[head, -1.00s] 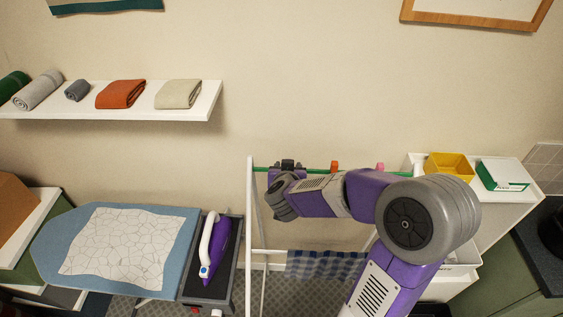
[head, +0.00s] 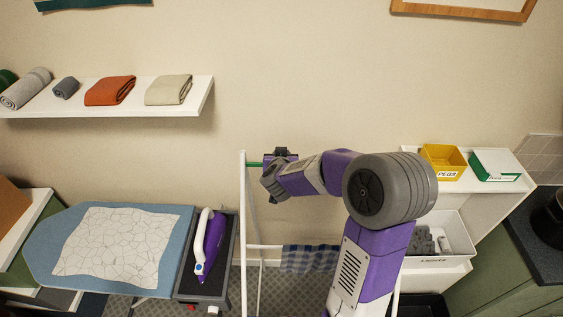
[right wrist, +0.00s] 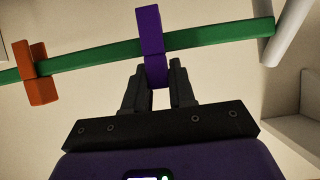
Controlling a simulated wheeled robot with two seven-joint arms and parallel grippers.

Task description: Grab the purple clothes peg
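The purple peg (right wrist: 151,40) is clipped upright across a green line (right wrist: 95,57) in the right wrist view. My right gripper (right wrist: 157,68) is just below it, its two dark fingers apart on either side of the peg's lower end. The left finger looks very close to the peg, and a slim gap shows at the right finger. In the head view my right gripper (head: 279,154) is at the line near the white rack post (head: 243,205); the purple peg cannot be made out there. My left gripper is not in view.
An orange peg (right wrist: 37,72) sits on the line to the left. A checked cloth (head: 308,259) hangs low on the rack. A yellow box marked PEGS (head: 443,161) stands at right. An iron (head: 210,243) stands beside the ironing board (head: 40,250).

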